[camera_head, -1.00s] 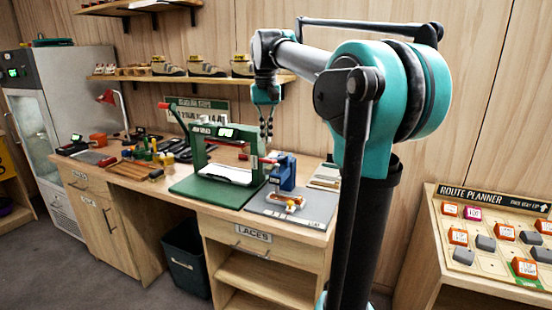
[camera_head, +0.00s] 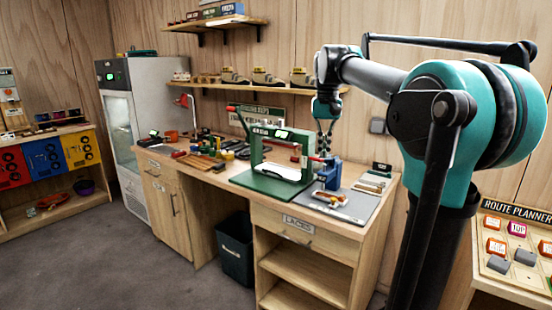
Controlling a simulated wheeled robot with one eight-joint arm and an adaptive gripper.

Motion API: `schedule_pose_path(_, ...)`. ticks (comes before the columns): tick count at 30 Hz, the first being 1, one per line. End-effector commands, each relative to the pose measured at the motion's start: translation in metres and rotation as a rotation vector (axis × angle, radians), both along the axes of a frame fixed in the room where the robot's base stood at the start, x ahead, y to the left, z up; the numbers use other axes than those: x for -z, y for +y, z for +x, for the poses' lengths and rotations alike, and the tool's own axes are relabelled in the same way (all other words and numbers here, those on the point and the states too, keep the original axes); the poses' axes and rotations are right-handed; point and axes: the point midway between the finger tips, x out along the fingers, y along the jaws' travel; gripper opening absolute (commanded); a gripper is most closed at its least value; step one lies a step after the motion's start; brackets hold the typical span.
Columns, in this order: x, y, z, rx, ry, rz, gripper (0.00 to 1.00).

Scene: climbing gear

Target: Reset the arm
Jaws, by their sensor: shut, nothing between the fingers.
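My arm stands at the right of the head view, with its teal elbow high and its forearm reaching left over the workbench (camera_head: 270,205). My gripper (camera_head: 324,150) hangs at the end of the forearm, pointing down. Its fingers are shut with nothing between them. It is in front of the wall and appears above the right part of the bench, near a blue device (camera_head: 330,174). I cannot tell its exact height over the device.
A green press (camera_head: 275,160) stands on the bench, with small tools to its left. A route planner board (camera_head: 515,240) is at the right. A fridge (camera_head: 140,125), a dark bin (camera_head: 236,248) and shelves with coloured bins (camera_head: 45,155) are left. The grey floor in front is clear.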

Motion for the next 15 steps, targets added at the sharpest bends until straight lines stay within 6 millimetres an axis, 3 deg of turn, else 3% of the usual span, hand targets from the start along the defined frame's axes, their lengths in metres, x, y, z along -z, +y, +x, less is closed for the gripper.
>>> schedule_pose_path(8,0.023,-0.003,-0.004,-0.007,-0.021,0.002,0.0)
schedule_pose_path(15,0.06,-0.008,-0.013,-0.015,-0.057,0.004,0.0)
